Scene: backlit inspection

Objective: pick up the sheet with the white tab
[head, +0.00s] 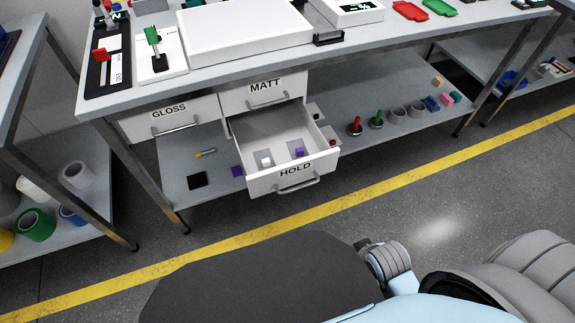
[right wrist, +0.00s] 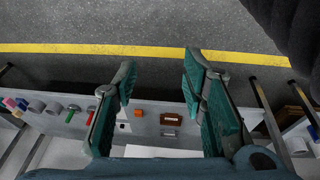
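The drawer labelled HOLD (head: 297,182) is pulled open under the bench. Inside it lie two grey sheets side by side. The left one carries the white tab (head: 266,162), and the right one carries a purple tab (head: 299,152). Both lie flat on the drawer floor, apart from each other. My right gripper (right wrist: 158,78) shows in the right wrist view with its two teal fingers wide apart and nothing between them. I cannot make out the white tab in that view. My left gripper is not in view.
The GLOSS drawer (head: 171,113) and MATT drawer (head: 264,89) are shut. A lower shelf (head: 385,80) holds stamps, rolls and small blocks. A white box (head: 245,32) stands on the bench. The floor before the yellow line (head: 400,178) is clear.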

